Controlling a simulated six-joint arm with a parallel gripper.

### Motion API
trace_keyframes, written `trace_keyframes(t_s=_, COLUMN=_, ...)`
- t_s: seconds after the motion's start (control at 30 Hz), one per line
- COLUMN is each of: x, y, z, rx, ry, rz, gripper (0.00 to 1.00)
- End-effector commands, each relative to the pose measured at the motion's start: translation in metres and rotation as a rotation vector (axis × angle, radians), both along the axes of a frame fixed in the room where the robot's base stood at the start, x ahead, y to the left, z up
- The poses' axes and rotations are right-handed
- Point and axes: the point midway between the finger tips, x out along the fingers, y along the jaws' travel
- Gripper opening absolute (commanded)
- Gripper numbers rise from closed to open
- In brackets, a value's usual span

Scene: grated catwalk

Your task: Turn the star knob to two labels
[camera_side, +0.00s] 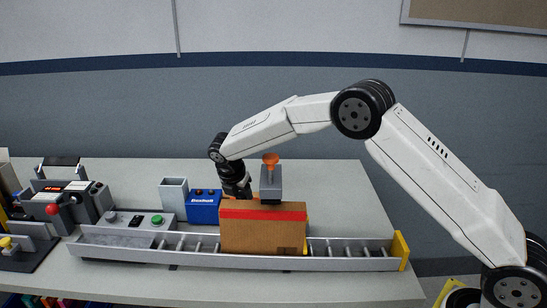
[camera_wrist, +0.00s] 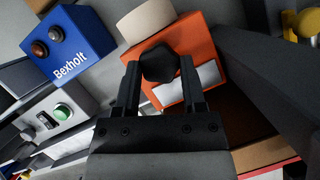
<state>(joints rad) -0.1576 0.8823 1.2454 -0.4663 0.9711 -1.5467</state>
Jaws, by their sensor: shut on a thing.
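In the wrist view, the dark star knob (camera_wrist: 159,62) sits on the face of an orange box (camera_wrist: 203,52). My gripper (camera_wrist: 159,74) is shut on the knob, with one finger on each side of it. White label plates (camera_wrist: 207,74) lie on the orange face beside the knob, partly covered by my fingers; no lettering on them can be read. The knob's pointing direction cannot be told. In the side view, my wrist reaches down behind a cardboard carton, which hides my fingertips, the knob and the orange box.
The carton (camera_side: 262,231) with red tape stands on a roller conveyor (camera_side: 345,262). A grey block (camera_side: 271,187) with an orange top rises behind it. A blue Bexholt box (camera_side: 204,207) and an open grey bin (camera_side: 174,195) stand left of my wrist. Bare tabletop (camera_side: 345,205) lies to the right.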

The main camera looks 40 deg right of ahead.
Motion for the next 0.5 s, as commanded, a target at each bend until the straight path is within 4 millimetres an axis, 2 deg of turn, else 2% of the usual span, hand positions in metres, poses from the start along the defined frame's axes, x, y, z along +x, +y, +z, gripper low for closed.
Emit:
trace_keyframes(t_s=0.27, x=0.0005, y=0.0004, z=0.0006, rx=0.0, ry=0.001, rz=-0.049, gripper=0.0)
trace_keyframes(t_s=0.5, x=0.0018, y=0.0008, z=0.0004, rx=-0.001, ry=0.001, rz=-0.176, gripper=0.0)
